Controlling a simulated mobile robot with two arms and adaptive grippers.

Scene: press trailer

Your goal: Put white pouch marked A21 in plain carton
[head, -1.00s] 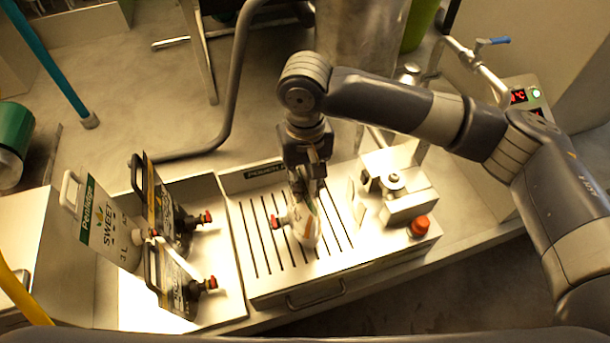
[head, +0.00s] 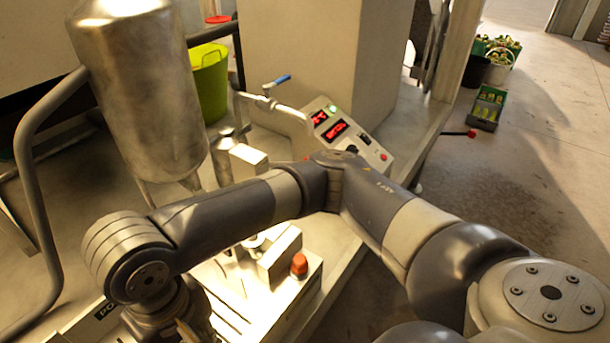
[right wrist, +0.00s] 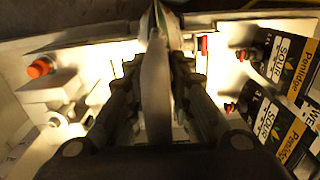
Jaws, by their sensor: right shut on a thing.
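My right gripper (right wrist: 157,62) is shut on a pale pouch (right wrist: 156,95) in the right wrist view. The pouch is seen edge-on between the fingers, so its marking cannot be read. In the head view my right arm comes in from the right and bends down at the lower left. The gripper itself is cut off there by the bottom edge. Dark pouches (right wrist: 262,118) with SOUR labels and red caps stand in a pale open tray at the right of the right wrist view. I cannot pick out a plain carton. My left gripper is in no view.
The filling station with a red-orange button (head: 299,265) stands beneath my right arm. A steel tank (head: 140,85), a control panel with red displays (head: 345,133) and a green bucket (head: 209,85) stand behind. Crates (head: 487,107) lie far right, with open floor before them.

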